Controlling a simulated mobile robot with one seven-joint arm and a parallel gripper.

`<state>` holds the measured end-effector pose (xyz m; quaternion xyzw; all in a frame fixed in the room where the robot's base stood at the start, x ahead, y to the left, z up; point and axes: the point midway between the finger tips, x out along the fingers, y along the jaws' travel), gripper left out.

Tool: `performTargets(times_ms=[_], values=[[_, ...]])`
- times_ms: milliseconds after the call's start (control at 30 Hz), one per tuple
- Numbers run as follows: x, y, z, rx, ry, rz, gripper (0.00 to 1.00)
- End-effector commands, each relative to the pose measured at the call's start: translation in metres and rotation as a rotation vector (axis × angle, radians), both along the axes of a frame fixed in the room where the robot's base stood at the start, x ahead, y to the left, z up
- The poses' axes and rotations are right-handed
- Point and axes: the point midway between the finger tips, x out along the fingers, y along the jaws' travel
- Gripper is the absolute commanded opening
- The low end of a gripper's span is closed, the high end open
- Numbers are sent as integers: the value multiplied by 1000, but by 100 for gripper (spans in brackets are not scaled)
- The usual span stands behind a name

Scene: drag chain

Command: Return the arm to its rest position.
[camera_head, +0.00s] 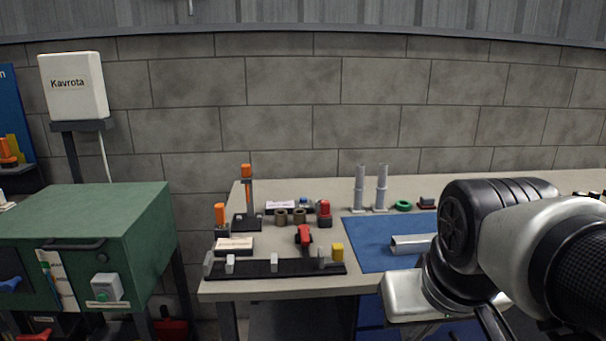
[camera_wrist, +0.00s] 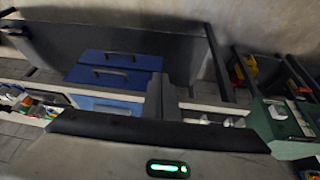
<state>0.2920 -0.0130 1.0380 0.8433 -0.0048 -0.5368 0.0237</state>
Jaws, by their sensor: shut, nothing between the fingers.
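My arm fills the right side of the head view, in front of the workbench (camera_head: 230,287). Its fingertips do not show clearly there. In the wrist view my gripper (camera_wrist: 162,92) shows as two dark fingers close together, with nothing between them. It points toward the bench's underside and blue drawers (camera_wrist: 112,72), apart from them.
A blue mat (camera_head: 375,232) with a grey channel piece (camera_head: 411,244) lies on the bench beside my arm. Two grey posts (camera_head: 360,188) and a black rail (camera_head: 272,268) stand left of it. A green cabinet (camera_head: 90,215) stands at the left, with a floor gap between.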

Motion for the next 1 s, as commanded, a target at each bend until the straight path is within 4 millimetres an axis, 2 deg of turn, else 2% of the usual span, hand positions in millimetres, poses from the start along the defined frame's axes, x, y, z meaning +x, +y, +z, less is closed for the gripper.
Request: performTargets(times_ms=[133,167,200,467,800,900,1000], values=[[-23,13,-11,44,-60,-13,0],[-24,14,-2,48,-63,-15,0],[-22,13,15,46,-59,-16,0],[-22,13,74,46,-55,-16,0],[-22,13,190,45,-55,-17,0],[-22,13,209,45,-54,-17,0],[-22,13,218,45,-54,-17,0]])
